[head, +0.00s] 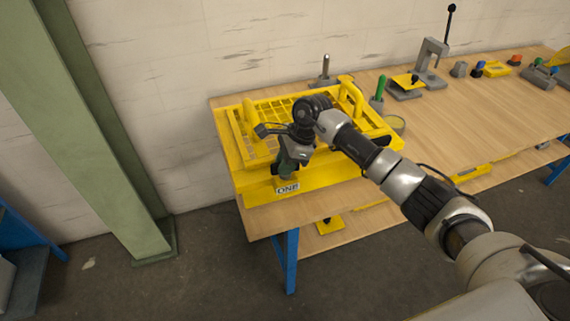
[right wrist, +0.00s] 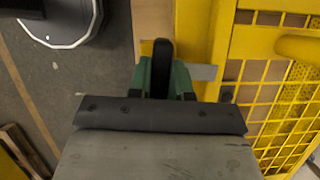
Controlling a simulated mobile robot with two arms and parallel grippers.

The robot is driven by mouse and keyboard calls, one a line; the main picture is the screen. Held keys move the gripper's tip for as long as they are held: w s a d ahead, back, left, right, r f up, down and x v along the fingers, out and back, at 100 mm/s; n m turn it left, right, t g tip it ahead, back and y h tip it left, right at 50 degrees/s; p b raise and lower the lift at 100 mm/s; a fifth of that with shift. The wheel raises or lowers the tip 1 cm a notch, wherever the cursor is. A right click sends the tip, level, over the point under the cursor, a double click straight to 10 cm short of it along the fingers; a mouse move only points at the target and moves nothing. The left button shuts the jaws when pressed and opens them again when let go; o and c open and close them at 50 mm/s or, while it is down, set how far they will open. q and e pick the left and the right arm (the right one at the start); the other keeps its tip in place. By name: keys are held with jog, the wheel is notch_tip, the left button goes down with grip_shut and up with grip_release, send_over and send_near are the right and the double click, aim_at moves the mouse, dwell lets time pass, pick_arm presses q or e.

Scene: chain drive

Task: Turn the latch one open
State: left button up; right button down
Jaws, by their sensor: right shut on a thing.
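The yellow guard (head: 333,173) with its mesh lid sits at the left end of the wooden bench. The label ONE (head: 287,188) is on its front side. My right gripper (head: 285,173) is at that front side, just above the label. In the right wrist view, the green fingers of my right gripper (right wrist: 160,80) are shut on the black latch handle (right wrist: 161,63), which stands up between them beside the yellow guard (right wrist: 221,45). The latch's base is mostly hidden by the gripper. My left gripper is not in view.
On the bench (head: 460,125) are a green-handled tool (head: 379,88), a grey lever press (head: 430,62) and several small parts at the back right. A green steel column (head: 95,120) stands left of the bench. The bench front right of the guard is mostly clear.

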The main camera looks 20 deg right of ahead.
jog(key=m+t+b, duration=0.1)
jog(key=m, duration=0.2)
jog(key=m+t+b, duration=0.1)
jog(key=m, duration=0.1)
jog(key=m+t+h+b, duration=0.1)
jog(key=m, duration=0.2)
jog(key=shift+m+h, duration=0.3)
jog(key=m+t+h+b, duration=0.1)
jog(key=m+b, duration=0.2)
jog(key=m, duration=0.1)
jog(key=shift+m+h+b, duration=0.9)
jog(key=shift+m+b, duration=0.1)
jog(key=shift+m, duration=1.1)
jog(key=shift+r, duration=0.1)
jog(key=c, duration=1)
grip_release()
jog(key=shift+c, duration=0.2)
jog(key=b+v, duration=0.1)
jog(key=v, duration=0.9)
jog(key=shift+s+r+b, duration=0.25)
jog(key=shift+r+b, duration=0.05)
